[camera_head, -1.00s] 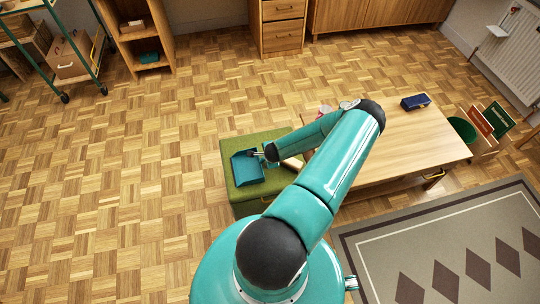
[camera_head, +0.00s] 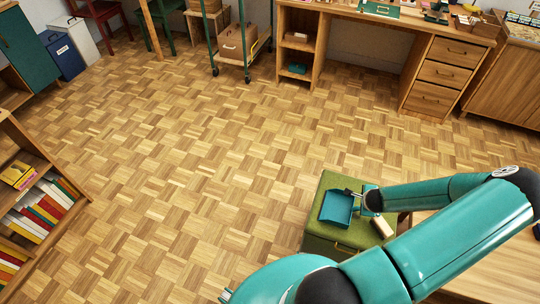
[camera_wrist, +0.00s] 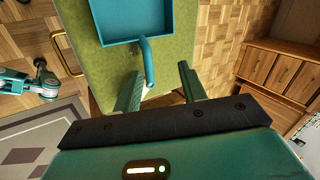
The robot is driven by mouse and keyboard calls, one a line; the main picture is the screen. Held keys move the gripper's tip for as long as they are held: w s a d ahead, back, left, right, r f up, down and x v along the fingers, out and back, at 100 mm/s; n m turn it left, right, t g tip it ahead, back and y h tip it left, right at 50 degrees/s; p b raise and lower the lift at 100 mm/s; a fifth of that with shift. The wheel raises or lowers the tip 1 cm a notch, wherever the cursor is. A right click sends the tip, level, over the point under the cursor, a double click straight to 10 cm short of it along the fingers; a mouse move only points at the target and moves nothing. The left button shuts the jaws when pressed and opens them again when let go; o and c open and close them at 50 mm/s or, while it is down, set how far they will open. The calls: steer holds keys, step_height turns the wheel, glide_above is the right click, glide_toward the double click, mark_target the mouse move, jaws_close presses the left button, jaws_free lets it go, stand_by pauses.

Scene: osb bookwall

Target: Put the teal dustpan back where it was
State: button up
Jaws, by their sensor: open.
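The teal dustpan (camera_head: 336,208) lies on the green-topped stool (camera_head: 318,232). The wrist view shows its tray (camera_wrist: 130,20) at the top, and its handle (camera_wrist: 149,65) points toward my gripper (camera_wrist: 158,86). My gripper is open, with one finger on each side of the handle's end; I cannot tell whether either finger touches it. In the head view my gripper (camera_head: 353,194) is at the far right side of the dustpan, low over the stool, and my wrist partly hides it.
A wooden table (camera_head: 480,262) stands right of the stool. A pale block-like thing (camera_head: 382,227) is beside my wrist. A desk with shelves (camera_head: 300,45) and drawers (camera_head: 440,73) stands at the back, a bookshelf (camera_head: 35,215) at the left. The parquet floor between is clear.

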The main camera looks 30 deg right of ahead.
steer(key=w+a+r+n+y, duration=0.1)
steer(key=w+a+r+n, duration=0.25)
steer(key=w+r, duration=0.35)
steer(key=w+a+r+n+y, duration=0.1)
steer(key=w+a+r+n, duration=0.3)
steer(key=r, duration=0.4)
steer(key=w+a+r+n, duration=0.35)
steer(key=a+r, duration=0.25)
steer(key=r, duration=0.2)
steer(key=w+a+r+n, duration=0.2)
steer(key=a+r+n, duration=0.3)
steer(key=r, duration=0.2)
steer(key=s+a+r+n, duration=0.2)
steer(key=a+r, duration=0.5)
steer(key=s+a+r+n, duration=0.2)
steer(key=a+r+n, duration=0.1)
steer(key=a+r, duration=0.45)
steer(key=s+a+r+n+t+y, duration=0.1)
steer(key=s+a+r+n+y, duration=0.1)
steer(key=s+a+r+n, duration=0.2)
steer(key=s+a+r, duration=0.3)
steer(key=s+a, duration=0.3)
steer(key=s, duration=0.1)
steer(key=shift+n, duration=0.3)
steer(key=shift+a, duration=0.1)
